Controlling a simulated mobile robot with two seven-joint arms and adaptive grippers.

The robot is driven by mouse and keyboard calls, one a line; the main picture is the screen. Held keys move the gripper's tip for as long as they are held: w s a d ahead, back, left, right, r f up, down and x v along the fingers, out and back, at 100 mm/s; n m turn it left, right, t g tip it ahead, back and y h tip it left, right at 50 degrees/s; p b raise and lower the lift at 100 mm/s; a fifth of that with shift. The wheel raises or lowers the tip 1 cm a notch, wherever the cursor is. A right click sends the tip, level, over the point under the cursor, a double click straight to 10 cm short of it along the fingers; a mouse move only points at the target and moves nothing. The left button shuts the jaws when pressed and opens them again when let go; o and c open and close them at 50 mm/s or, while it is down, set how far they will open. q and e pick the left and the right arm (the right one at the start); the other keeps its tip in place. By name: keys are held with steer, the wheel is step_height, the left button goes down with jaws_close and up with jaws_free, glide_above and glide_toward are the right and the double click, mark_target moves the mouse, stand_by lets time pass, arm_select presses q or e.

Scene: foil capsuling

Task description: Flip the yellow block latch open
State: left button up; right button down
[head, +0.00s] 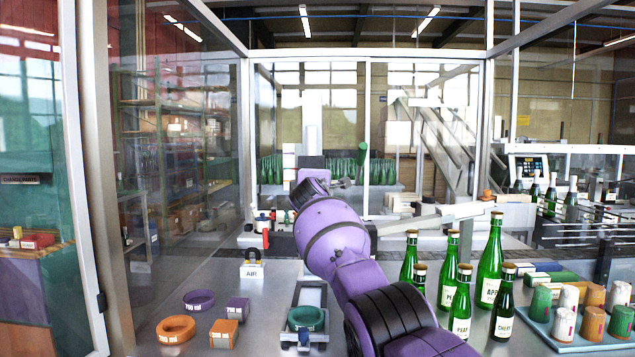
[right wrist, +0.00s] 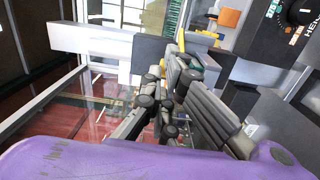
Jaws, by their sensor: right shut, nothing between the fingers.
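In the right wrist view my right gripper (right wrist: 180,68) is shut and empty. A narrow yellow upright piece (right wrist: 181,40) shows just beyond its fingertips; it may be part of the yellow block latch, but I cannot tell whether they touch. An orange block (right wrist: 228,18) and small yellow parts (right wrist: 208,35) show to the right of it. In the head view my purple right arm reaches away toward the back of the machine, with the right gripper (head: 358,163) small at its far end. The latch cannot be made out there. My left gripper is not in view.
Green bottles (head: 490,265) stand right of my arm, beside a blue tray (head: 567,340) of coloured capsules. Rings such as an orange one (head: 176,329) lie on the table at left. A black dial panel (right wrist: 292,20) is at upper right in the wrist view.

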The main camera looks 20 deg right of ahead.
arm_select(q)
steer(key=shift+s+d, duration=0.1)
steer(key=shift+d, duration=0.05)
arm_select(e)
steer(key=shift+w+a+f, duration=0.1)
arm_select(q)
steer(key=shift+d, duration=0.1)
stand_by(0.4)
